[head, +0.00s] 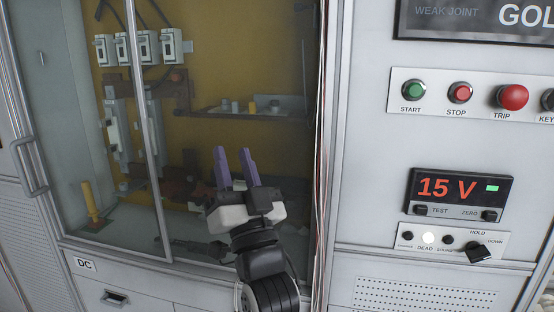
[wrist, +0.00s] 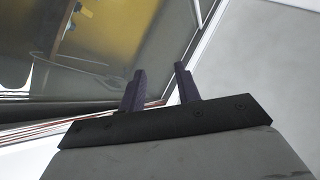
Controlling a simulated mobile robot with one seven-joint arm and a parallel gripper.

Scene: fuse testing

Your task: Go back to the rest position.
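My gripper (head: 234,160) has two purple fingers, standing apart with nothing between them. In the head view it is raised in front of the glass-fronted cabinet (head: 325,60), near the cabinet's right edge. In the wrist view my gripper (wrist: 160,82) also shows open and empty, with the glass and a pale frame beyond it. No touch between my gripper and the cabinet can be made out.
A control panel on the right has START (head: 413,90), STOP (head: 460,92) and TRIP (head: 512,97) buttons. A display (head: 459,190) reads 15 V above a black knob (head: 479,253). A door handle (head: 28,166) is at far left. A yellow post (head: 91,202) stands behind the glass.

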